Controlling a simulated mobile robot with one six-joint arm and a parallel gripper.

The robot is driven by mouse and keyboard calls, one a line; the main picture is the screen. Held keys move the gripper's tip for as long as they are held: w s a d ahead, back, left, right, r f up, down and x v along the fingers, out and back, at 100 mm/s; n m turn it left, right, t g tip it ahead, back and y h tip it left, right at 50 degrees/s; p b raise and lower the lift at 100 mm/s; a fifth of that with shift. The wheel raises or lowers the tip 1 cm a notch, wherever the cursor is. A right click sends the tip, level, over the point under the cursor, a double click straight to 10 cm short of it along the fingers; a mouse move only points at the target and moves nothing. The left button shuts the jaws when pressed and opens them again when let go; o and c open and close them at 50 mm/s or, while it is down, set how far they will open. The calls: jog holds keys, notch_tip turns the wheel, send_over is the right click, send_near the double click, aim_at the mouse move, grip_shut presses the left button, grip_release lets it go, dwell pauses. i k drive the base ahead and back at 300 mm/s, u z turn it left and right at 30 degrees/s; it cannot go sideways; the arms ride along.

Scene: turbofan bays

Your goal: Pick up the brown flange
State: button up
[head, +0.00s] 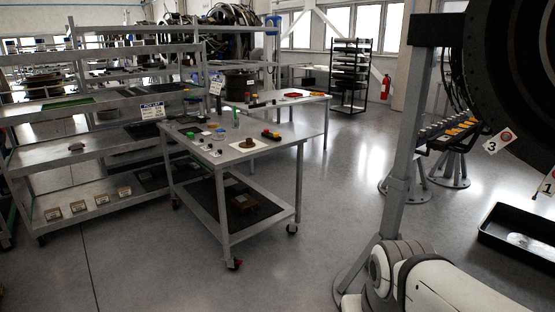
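A small brown object (248,142), which looks like the brown flange, sits on a white sheet (262,148) on top of the grey wheeled cart (285,147). My white arm shows at the bottom right, well apart from the cart. My gripper is outside the picture.
Shelving (75,155) with small parts stands left of the cart. A second table (310,101) is behind it. A grey post (403,170), a dark engine (515,70) and a black tray (520,240) are on the right. The floor before the cart is clear.

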aim_at(249, 143)
jog(key=i, duration=2)
jog(key=u, duration=0.55)
jog(key=i, duration=2.2)
jog(key=u, duration=0.4)
